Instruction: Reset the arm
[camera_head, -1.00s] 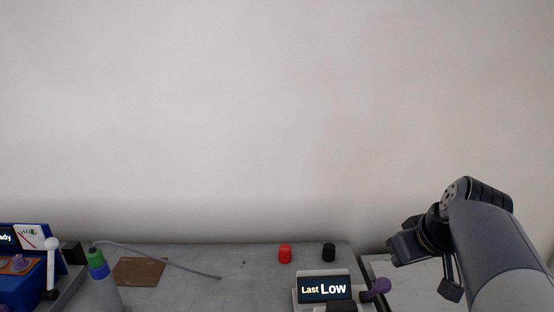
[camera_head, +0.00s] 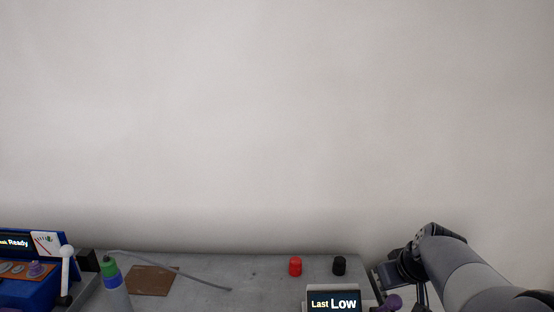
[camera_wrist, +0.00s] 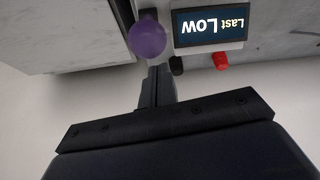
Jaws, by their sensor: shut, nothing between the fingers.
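My arm (camera_head: 465,277) is at the lower right in the head view. Its end points left and down, beside the right edge of the grey table. My gripper (camera_wrist: 155,88) shows in the wrist view as a narrow dark shape, shut and empty. The same purple knob (camera_head: 392,303) shows in the head view, right of a display reading "Last Low" (camera_head: 334,302).
A red knob (camera_head: 295,266) and a black knob (camera_head: 339,265) stand on the grey table (camera_head: 220,267). A blue "Ready" device (camera_head: 30,285) stands far left. The wall behind is bare.

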